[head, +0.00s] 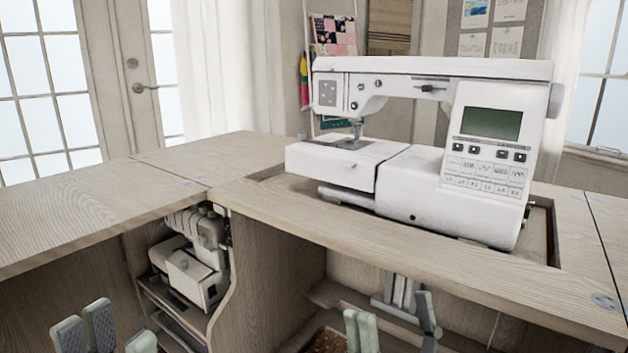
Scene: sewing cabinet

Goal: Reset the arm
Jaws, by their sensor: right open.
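My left gripper (104,325) shows at the bottom left edge of the head view. Only its grey-green fingertips show, in front of the cabinet's lower left part, and the rest is cut off. I cannot tell from these tips whether it is open or shut. My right gripper (396,322) shows at the bottom, right of centre. Its fingertips stand well apart with nothing between them, so it is open and empty. It is in front of the cabinet's open lower space, below the tabletop's front edge. Both arms are out of view.
A white sewing machine (420,175) sits in a recess of the wooden cabinet top (85,215). A smaller white machine (192,262) stands on a shelf below, at left. A grey metal support (398,298) is under the top. The left tabletop is clear.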

